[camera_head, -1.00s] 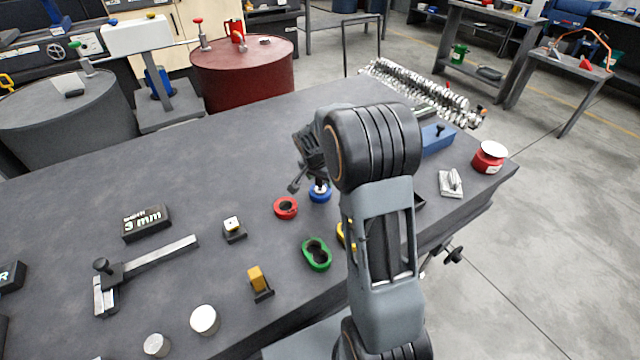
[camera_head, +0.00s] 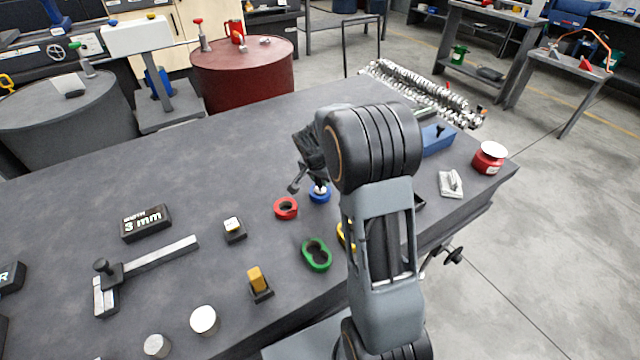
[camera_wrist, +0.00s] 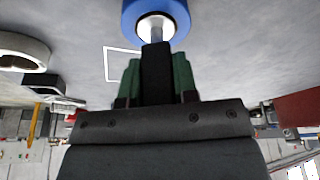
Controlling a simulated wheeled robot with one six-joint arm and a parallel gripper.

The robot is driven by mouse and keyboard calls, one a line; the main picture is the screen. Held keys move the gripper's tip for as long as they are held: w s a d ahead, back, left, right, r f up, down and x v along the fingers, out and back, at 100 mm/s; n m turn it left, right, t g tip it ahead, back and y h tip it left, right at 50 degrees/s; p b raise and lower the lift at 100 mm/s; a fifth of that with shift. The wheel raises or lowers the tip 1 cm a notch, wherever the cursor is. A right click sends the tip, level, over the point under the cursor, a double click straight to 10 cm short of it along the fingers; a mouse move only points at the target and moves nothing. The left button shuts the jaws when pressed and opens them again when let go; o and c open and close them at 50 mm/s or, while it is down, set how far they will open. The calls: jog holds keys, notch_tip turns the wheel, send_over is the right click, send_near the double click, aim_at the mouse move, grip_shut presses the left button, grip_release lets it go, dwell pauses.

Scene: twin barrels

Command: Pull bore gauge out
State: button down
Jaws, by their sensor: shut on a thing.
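The bore gauge (camera_wrist: 156,68) shows in the wrist view as a dark bar between my green fingers, with a silver end (camera_wrist: 155,28) at the blue ring. The blue ring (camera_wrist: 131,22) lies on the table and surrounds the silver end; how deep the end sits cannot be told. My gripper (camera_wrist: 157,80) is shut on the gauge. In the head view my gripper (camera_head: 309,160) is above the blue ring (camera_head: 320,197), partly hidden behind my arm. The gauge's silver part (camera_head: 319,188) shows small there.
A red ring (camera_head: 286,208) lies just left of the blue ring. A green double ring (camera_head: 317,255) is nearer the front edge, and a yellow piece (camera_head: 342,234) is partly behind my arm. A blue block (camera_head: 438,139) stands to the right. The table behind and left is mostly clear.

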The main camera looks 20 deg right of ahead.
jog(key=shift+r+p, duration=0.3)
jog(key=shift+r, duration=0.4)
jog(key=shift+r+p, duration=3.4)
jog(key=shift+r, duration=2)
